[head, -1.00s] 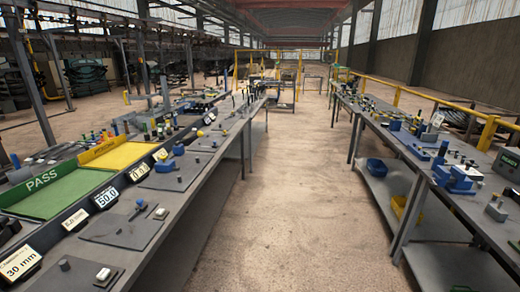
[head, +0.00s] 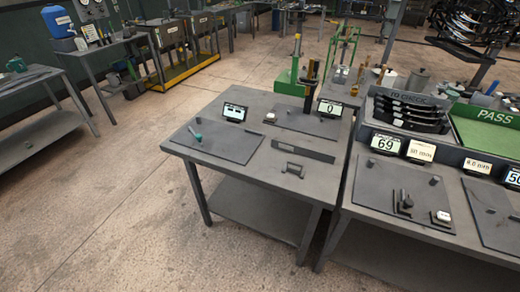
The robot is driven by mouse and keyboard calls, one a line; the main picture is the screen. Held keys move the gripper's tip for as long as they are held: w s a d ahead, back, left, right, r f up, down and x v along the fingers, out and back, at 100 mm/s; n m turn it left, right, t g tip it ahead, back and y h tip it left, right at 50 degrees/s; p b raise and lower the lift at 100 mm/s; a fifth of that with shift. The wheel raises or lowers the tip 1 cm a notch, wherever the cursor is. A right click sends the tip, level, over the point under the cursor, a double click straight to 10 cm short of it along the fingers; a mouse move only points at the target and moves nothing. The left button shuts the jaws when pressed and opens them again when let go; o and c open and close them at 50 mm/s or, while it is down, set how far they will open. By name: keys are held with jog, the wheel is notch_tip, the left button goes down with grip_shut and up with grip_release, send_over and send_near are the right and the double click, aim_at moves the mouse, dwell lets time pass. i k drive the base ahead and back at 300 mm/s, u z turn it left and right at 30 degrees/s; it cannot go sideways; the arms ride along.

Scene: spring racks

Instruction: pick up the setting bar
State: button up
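A long, flat dark bar (head: 303,149) lies on the grey table (head: 250,165) in the middle of the view, and a small dark handle-shaped piece (head: 293,170) lies just in front of it. I cannot tell for sure which of these is the setting bar. A small teal-handled piece (head: 195,134) lies on a dark plate (head: 212,140) at the left of the same table. My gripper is not in view.
Displays reading 0 (head: 330,107) and 69 (head: 385,143) stand on the tables. The right-hand bench (head: 400,225) holds a rack of dark curved leaves (head: 410,115) and a green PASS tray (head: 488,136). Floor (head: 130,190) is clear at left and front.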

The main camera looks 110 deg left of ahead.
aim_at(329, 158)
jog(key=u, duration=3.65)
jog(key=i, duration=1.65)
